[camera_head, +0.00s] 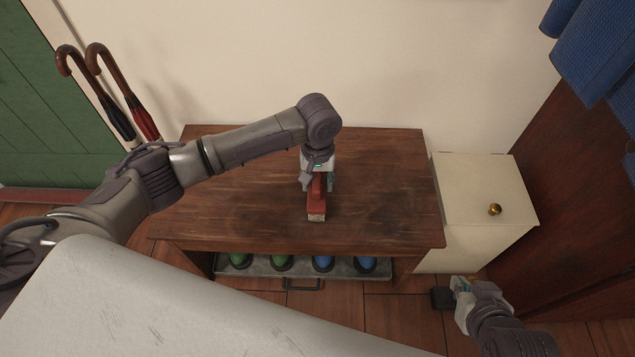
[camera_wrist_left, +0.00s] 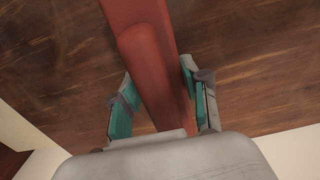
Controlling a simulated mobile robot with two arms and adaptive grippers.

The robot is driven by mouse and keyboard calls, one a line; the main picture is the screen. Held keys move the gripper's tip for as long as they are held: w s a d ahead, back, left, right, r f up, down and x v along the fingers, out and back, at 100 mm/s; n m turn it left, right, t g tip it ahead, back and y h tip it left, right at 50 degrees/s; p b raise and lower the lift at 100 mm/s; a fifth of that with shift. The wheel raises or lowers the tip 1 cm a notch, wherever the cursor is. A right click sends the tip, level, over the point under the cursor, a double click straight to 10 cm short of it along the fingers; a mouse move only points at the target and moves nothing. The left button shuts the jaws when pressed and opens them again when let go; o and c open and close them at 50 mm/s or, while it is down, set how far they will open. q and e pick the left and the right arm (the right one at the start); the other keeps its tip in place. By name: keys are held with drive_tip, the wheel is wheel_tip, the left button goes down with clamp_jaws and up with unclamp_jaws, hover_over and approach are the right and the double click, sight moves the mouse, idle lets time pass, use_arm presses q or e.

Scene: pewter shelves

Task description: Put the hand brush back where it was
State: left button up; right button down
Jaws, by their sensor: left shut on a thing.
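The hand brush (camera_head: 316,207) is a red-brown piece with a pale front end, over the middle of the dark wooden bench top (camera_head: 382,190). I cannot tell whether it touches the wood. My left gripper (camera_head: 318,184) comes down from above and is shut on the brush. In the left wrist view the red handle (camera_wrist_left: 140,50) runs between the two teal-padded fingers (camera_wrist_left: 158,80). The fingers hide part of the brush, and its bristles are not clear. My right gripper (camera_head: 461,284) is low at the right, away from the brush; its finger gap is too small to judge.
A grey tray (camera_head: 302,268) with green and blue items is under the bench. A cream cabinet (camera_head: 483,190) with a brass knob stands at the right. Umbrellas (camera_head: 122,100) lean at the back left. Blue cloth (camera_head: 592,50) hangs top right. The bench top is otherwise clear.

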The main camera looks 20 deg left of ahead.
idle(0.3)
use_arm(q)
drive_tip(key=shift+f, duration=0.15)
drive_tip(key=o, duration=1)
